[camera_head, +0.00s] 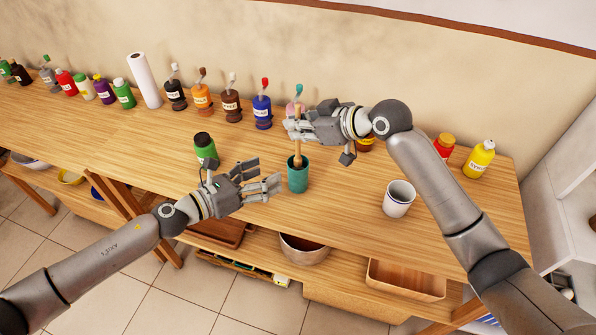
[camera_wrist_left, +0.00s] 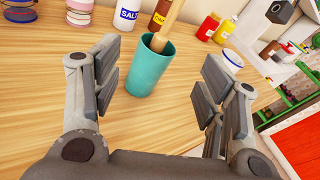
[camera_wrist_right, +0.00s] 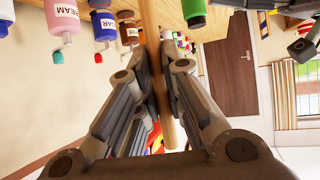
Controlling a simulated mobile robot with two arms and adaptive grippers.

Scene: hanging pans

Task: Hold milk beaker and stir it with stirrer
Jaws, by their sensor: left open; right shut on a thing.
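The teal beaker (camera_head: 298,178) stands upright on the wooden table; it also shows in the left wrist view (camera_wrist_left: 147,72). The wooden stirrer (camera_head: 298,150) stands in it, its lower end hidden inside. My right gripper (camera_head: 293,126) is above the beaker, shut on the stirrer's upper part; the right wrist view shows the stirrer (camera_wrist_right: 169,130) between its fingers. My left gripper (camera_head: 268,183) is open and low, just left of the beaker. In the left wrist view the beaker is ahead, between the spread fingers, with no clear contact. The beaker's contents are hidden.
A white cup (camera_head: 399,203) stands to the right of the beaker. Several pump bottles and a paper roll (camera_head: 145,80) line the wall. A yellow bottle (camera_head: 479,160) is at the right end.

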